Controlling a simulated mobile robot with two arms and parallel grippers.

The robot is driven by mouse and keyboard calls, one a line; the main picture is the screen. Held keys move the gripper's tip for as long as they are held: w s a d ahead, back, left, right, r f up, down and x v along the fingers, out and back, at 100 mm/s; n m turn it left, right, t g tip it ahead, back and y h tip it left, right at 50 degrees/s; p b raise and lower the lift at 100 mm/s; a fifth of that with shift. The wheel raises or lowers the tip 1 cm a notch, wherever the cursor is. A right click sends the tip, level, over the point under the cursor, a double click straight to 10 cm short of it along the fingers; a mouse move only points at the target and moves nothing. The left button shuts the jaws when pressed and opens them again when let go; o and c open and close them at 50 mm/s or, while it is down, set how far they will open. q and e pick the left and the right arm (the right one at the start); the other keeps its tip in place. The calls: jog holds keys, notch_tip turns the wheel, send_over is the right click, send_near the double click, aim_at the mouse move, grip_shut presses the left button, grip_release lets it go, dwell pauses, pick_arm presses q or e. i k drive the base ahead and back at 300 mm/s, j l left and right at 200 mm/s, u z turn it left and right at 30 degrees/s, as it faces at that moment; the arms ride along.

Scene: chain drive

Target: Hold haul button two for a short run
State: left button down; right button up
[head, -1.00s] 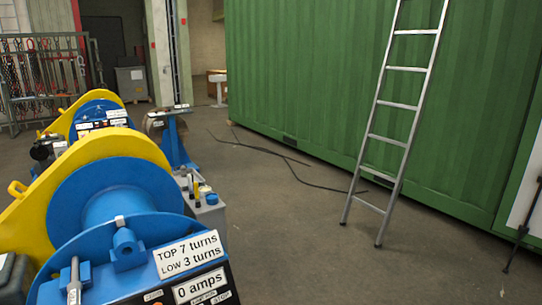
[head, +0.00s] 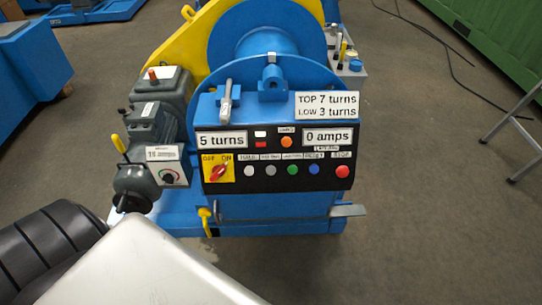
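The blue winch (head: 272,108) with a yellow frame fills the middle of the head view. Its black control panel (head: 330,183) faces me. A row of buttons runs across it: white (head: 249,171), grey (head: 270,171), green (head: 292,169), blue (head: 314,169) and a larger red one (head: 343,171). The small labels above them are too blurred to tell which is haul button two. The red rotary switch (head: 218,172) sits on a yellow OFF/ON plate. The displays read 5 turns (head: 222,139) and 0 amps (head: 328,136). Neither gripper is in view.
A grey motor unit (head: 152,130) with a 10 amps dial box stands left of the panel. A metal lever (head: 349,210) sticks out at the lower right. A ladder (head: 510,118) and green container (head: 500,40) are at right.

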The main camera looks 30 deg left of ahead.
aim_at(249, 171)
jog(key=j+u, duration=0.15)
jog(key=u, duration=1)
jog(key=i+l, duration=0.05)
